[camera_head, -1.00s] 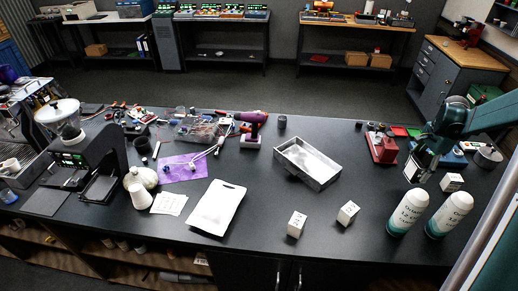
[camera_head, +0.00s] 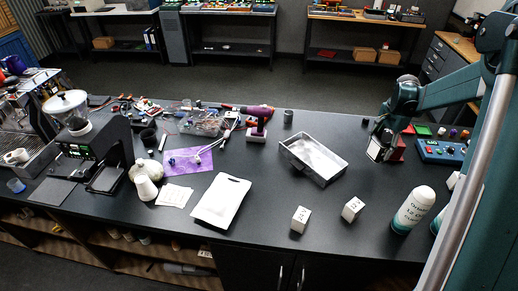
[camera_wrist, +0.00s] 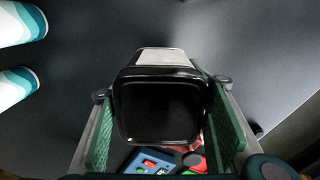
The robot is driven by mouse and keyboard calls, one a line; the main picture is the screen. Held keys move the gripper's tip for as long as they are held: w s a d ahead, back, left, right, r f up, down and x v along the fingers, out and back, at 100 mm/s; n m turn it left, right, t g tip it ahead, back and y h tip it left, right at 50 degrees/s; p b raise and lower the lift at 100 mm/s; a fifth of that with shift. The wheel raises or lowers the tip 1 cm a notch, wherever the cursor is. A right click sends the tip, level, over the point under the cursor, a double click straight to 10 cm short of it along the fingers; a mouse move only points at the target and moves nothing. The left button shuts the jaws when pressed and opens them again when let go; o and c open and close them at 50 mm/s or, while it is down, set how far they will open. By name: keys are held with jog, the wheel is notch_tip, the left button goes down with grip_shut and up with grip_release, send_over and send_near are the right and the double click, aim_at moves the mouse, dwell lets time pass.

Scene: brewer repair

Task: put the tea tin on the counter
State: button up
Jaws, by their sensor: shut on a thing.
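My gripper (camera_head: 383,138) is over the right part of the dark counter (camera_head: 270,200). In the wrist view its green-padded fingers (camera_wrist: 165,125) are shut on both sides of a boxy tin with a glossy black lid and a pale silvery side, the tea tin (camera_wrist: 160,108). In the head view the tin (camera_head: 375,152) shows small below the fingers, partly hidden by them. I cannot tell whether its bottom touches the counter.
White-and-teal canisters (camera_head: 413,210) stand at the front right; one is mostly behind my arm. A grey metal tray (camera_head: 313,160), two white cubes (camera_head: 300,219) and a white board (camera_head: 221,201) lie nearby. A blue button box (camera_head: 440,151) and a red device are close to the gripper.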

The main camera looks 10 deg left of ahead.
jog(key=w+a+n, duration=0.3)
jog(key=a, duration=1.4)
jog(key=w+a+n, duration=0.2)
jog(key=a+n, duration=0.2)
jog(key=a, duration=1.3)
jog(key=s+a+n, duration=0.2)
jog(key=s+a, duration=0.1)
jog(key=a, duration=1.2)
jog(key=s+a+n, duration=0.3)
jog(key=s+a, duration=0.1)
jog(key=a, duration=1.2)
jog(key=shift+b, duration=0.35)
jog(key=shift+r, duration=0.1)
jog(key=shift+w+d+f, duration=0.1)
jog(key=shift+f, duration=3.05)
jog(key=shift+f+p, duration=0.35)
jog(key=shift+f, duration=1.5)
jog(key=shift+f, duration=0.1)
